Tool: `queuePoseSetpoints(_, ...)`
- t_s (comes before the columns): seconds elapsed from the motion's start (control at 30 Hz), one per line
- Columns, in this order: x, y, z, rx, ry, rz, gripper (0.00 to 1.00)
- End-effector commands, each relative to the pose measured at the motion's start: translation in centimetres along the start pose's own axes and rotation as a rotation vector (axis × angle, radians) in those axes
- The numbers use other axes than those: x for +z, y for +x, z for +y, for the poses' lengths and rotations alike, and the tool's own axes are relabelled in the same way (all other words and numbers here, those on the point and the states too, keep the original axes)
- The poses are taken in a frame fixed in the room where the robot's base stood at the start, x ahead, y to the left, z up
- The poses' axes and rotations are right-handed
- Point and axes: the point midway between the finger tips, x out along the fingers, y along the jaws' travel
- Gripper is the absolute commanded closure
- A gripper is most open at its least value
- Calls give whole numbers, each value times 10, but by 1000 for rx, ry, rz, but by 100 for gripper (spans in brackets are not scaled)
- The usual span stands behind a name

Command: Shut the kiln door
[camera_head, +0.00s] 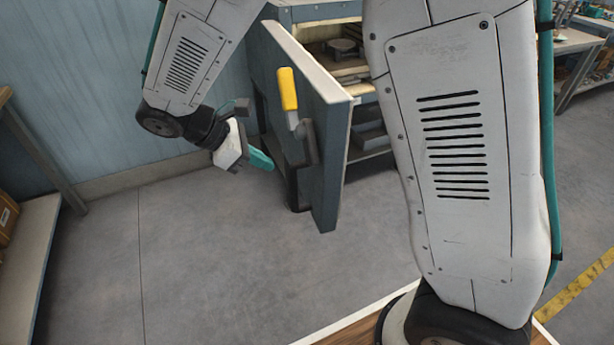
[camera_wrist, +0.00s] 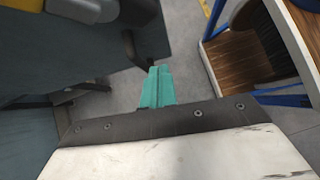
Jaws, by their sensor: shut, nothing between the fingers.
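The kiln door (camera_head: 332,165) is a thick blue-grey slab standing open, swung out from the kiln (camera_head: 320,12). Its yellow-gripped handle (camera_head: 288,90) is on the face turned left. The kiln's opening shows shelves inside, partly hidden by my arm. My gripper (camera_head: 262,160) is shut and empty, with its teal fingers low on the left of the door, below and left of the handle. In the wrist view, the shut fingers (camera_wrist: 157,87) point at the gap beside the blue-grey door face (camera_wrist: 70,60), with the yellow handle (camera_wrist: 75,14) at the top left. I cannot tell whether they touch the door.
A grey-blue wall (camera_head: 80,80) runs behind at the left. A bench (camera_head: 30,240) with a box (camera_head: 8,218) stands at the left edge. Another bench (camera_head: 575,45) is at the back right. The grey floor (camera_head: 210,260) in front of the door is clear.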

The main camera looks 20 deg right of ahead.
Motion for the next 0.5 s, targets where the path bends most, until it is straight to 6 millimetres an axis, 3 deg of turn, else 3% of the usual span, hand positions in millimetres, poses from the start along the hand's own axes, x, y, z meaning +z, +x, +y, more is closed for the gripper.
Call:
queuePoseSetpoints(0.1, -13, 2, 3, 15, -47, -27, 100)
queuePoseSetpoints(0.27, -15, 15, 5, 18, -58, -35, 100)
queuePoseSetpoints(0.5, -13, 62, 5, 14, -56, -34, 100)
